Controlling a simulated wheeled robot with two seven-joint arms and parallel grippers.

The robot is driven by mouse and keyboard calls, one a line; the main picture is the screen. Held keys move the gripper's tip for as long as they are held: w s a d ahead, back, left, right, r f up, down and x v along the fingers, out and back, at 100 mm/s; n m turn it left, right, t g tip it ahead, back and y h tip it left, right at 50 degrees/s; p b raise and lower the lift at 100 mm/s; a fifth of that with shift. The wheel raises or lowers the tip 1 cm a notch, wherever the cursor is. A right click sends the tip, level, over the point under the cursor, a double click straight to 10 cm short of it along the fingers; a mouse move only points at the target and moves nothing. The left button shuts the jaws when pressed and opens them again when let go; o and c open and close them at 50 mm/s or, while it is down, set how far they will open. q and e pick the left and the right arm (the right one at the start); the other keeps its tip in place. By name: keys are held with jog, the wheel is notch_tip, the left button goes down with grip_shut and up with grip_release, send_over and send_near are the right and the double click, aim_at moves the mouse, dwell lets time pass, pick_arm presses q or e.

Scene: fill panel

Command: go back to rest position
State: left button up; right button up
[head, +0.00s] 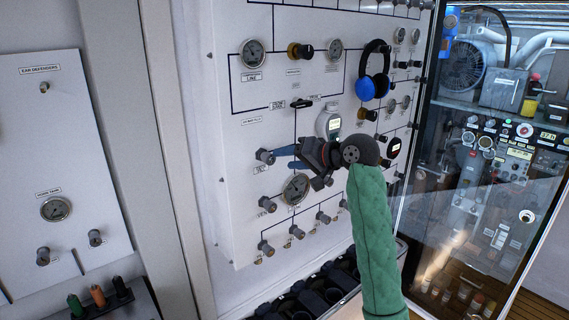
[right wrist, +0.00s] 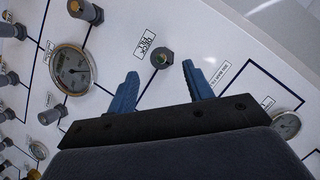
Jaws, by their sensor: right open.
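My right gripper (head: 283,158) is in front of the white fill panel (head: 235,200), on a green-sleeved arm coming up from below. Its two blue fingers are apart and empty; they also show in the right wrist view (right wrist: 160,85). A small grey fitting (right wrist: 162,58) on the panel lies ahead of the gap between the fingers. It also shows as a grey knob left of the fingertips in the head view (head: 264,156). I cannot tell whether a finger touches it. My left gripper is in neither view.
Blue ear defenders (head: 373,72) hang at the panel's upper right. Gauges (head: 253,53) and knobs cover the panel. A glass-fronted cabinet (head: 480,170) stands at the right. A black rack (head: 300,296) sits below the panel. A second panel (head: 70,130) is at the left.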

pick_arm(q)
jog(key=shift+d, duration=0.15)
